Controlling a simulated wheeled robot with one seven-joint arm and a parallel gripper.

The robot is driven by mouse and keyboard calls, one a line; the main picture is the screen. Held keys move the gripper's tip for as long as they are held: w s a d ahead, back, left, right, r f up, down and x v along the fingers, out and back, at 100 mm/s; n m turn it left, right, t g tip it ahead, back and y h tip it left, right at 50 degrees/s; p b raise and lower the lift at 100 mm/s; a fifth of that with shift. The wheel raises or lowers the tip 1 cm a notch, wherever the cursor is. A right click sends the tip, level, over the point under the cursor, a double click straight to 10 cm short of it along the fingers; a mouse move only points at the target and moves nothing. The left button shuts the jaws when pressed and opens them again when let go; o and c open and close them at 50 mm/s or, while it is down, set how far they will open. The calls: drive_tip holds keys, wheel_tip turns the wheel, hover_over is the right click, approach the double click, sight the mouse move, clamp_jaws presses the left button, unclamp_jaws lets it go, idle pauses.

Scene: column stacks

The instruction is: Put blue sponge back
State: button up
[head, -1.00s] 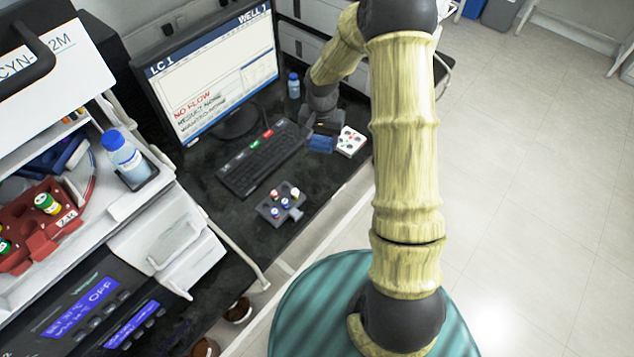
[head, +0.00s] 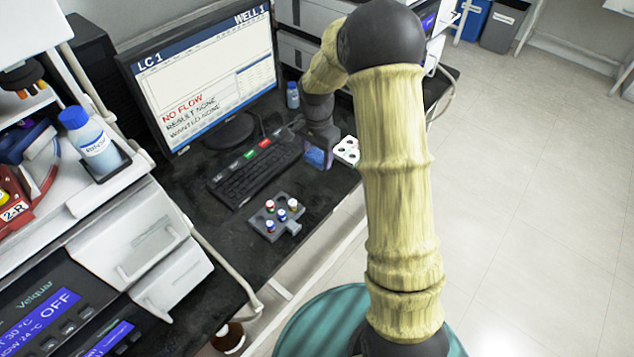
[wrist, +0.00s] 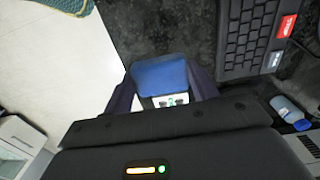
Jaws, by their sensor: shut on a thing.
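The blue sponge (head: 316,157) is at the far part of the black bench, between the keyboard and a white rack, partly covered by my gripper (head: 321,150). In the wrist view the sponge (wrist: 160,75) sits between the two dark fingers of my gripper (wrist: 162,84), which is shut on it. I cannot tell whether the sponge touches the bench.
The white rack (head: 346,151) stands just right of the sponge. The keyboard (head: 254,170) and monitor (head: 205,75) are to the left. A grey rack with several capped vials (head: 276,216) is nearer. A small blue bottle (head: 292,95) stands behind.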

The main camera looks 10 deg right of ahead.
hover_over(316, 184)
wheel_tip(316, 184, down, 6)
drive_tip(key=shift+r, duration=0.1)
drive_tip(key=shift+d+f, duration=0.1)
drive_tip(key=shift+f, duration=1.85)
drive_tip(key=o, duration=0.9)
drive_tip(key=shift+f, duration=0.1)
